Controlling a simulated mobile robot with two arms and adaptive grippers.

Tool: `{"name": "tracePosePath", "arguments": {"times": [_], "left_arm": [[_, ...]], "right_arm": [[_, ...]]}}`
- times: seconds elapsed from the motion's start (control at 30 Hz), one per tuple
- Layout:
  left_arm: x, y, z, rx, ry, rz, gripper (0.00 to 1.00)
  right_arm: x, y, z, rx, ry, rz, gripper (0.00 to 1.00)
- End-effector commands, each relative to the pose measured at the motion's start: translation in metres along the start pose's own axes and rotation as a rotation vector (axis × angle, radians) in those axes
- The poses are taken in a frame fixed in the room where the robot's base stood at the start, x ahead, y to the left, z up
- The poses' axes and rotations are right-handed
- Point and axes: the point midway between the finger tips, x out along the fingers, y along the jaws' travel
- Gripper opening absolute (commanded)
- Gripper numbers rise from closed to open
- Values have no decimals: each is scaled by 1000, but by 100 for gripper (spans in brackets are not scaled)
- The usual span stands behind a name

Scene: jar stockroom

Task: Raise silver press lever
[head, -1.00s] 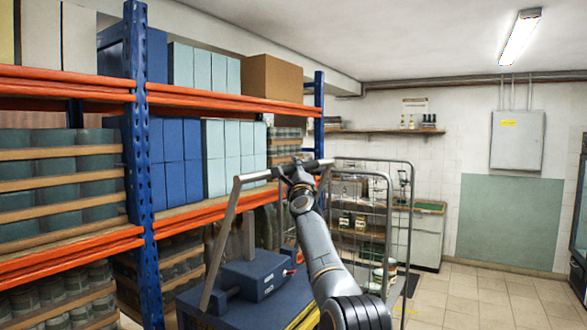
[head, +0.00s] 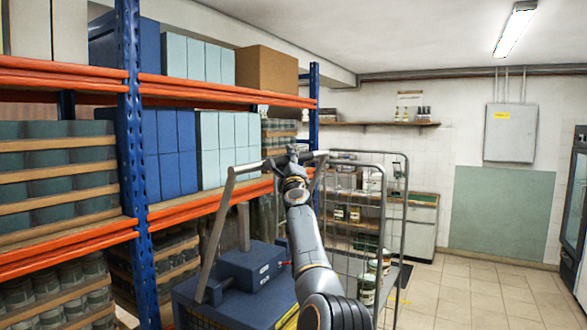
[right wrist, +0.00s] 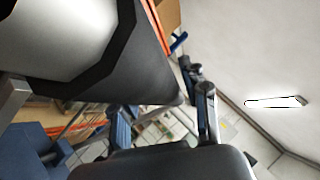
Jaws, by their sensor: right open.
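The silver press lever (head: 222,215) is a bent bar frame on the blue press (head: 252,266). Its side arm rises at a slant from the press body, and its crossbar stands high above it. My right gripper (head: 292,153) is at the crossbar, near its middle, with its jaws open. The arm hides part of the bar, and I cannot tell whether the fingers touch it. In the right wrist view, the gripper (right wrist: 199,80) shows beyond the dark arm housing, and contact with the bar is unclear. My left gripper is not in view.
A blue and orange rack (head: 130,150) with boxes and jars stands close on the left. A wire cage trolley (head: 381,230) with jars stands just behind the press. Tiled floor (head: 470,296) is free on the right.

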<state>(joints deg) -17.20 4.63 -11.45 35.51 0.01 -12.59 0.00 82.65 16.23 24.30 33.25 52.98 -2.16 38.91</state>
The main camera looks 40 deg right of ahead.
Motion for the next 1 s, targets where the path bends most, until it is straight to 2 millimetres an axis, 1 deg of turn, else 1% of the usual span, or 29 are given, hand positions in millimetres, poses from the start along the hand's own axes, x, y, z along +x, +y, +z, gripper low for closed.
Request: {"name": "tracePosePath", "arguments": {"times": [0.13,0.23,0.4,0.57,0.77,1.0], "left_arm": [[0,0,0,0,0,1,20],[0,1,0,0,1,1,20],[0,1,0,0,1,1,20],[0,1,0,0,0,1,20],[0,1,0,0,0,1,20],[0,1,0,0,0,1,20]], "right_arm": [[-6,5,-6,0,9,4,45],[-9,-4,4,4,-4,-10,45],[-17,-9,6,4,-6,-13,45],[-28,-4,-1,1,9,2,45],[-49,-12,4,-4,8,1,45],[-78,-24,9,-5,8,2,45]]}}
